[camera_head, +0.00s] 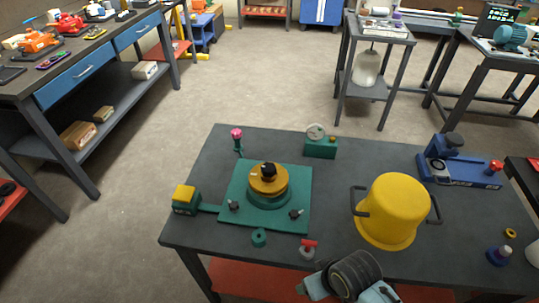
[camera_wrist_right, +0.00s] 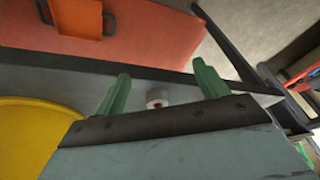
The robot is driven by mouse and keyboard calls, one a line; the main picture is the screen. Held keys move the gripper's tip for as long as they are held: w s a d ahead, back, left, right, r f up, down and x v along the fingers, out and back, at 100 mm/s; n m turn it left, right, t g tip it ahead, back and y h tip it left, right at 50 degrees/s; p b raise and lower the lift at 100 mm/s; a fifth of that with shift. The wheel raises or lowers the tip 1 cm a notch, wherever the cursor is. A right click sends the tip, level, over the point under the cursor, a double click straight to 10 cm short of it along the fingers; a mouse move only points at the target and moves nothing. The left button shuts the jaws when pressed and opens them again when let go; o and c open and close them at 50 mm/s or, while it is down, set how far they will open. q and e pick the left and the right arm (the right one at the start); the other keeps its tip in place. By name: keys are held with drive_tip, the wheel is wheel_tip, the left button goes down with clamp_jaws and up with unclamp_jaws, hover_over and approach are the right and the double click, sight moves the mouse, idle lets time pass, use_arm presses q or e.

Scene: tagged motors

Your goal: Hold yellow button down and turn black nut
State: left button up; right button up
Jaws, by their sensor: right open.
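The yellow button (camera_head: 184,193) sits on a small dark green box at the left of the dark table, joined by a green strip to a square green plate (camera_head: 236,203). The black nut (camera_head: 268,171) sits on top of an orange disc (camera_head: 262,184) on a round green base in the middle of that plate. My right gripper (camera_wrist_right: 163,80) is open, its two green fingers apart with nothing gripped, near the yellow pot and away from button and nut. In the head view my right arm shows at the bottom edge. My left gripper is not in view.
A yellow pot (camera_head: 392,208) with dark handles stands right of the plate. A blue fixture (camera_head: 462,178) stands at the back right, a green gauge box (camera_head: 320,147) at the back. A pink-topped post (camera_head: 237,136) and a red-handled valve (camera_head: 308,248) stand near the plate.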

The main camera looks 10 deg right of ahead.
drive_tip(key=w+a+r+y+p, duration=0.1)
drive_tip(key=w+a+r, duration=0.3)
drive_tip(key=w+a, duration=0.3)
drive_tip(key=w+a+r+y, duration=0.1)
drive_tip(key=w+a+r, duration=0.4)
drive_tip(key=w, duration=0.3)
wheel_tip(320, 180, up, 9)
drive_tip(key=m+h, duration=0.3)
drive_tip(key=m, duration=0.3)
hover_over(269, 168)
drive_tip(key=shift+s+f, duration=0.15)
wheel_tip(269, 168, down, 9)
drive_tip(key=b, duration=1.1)
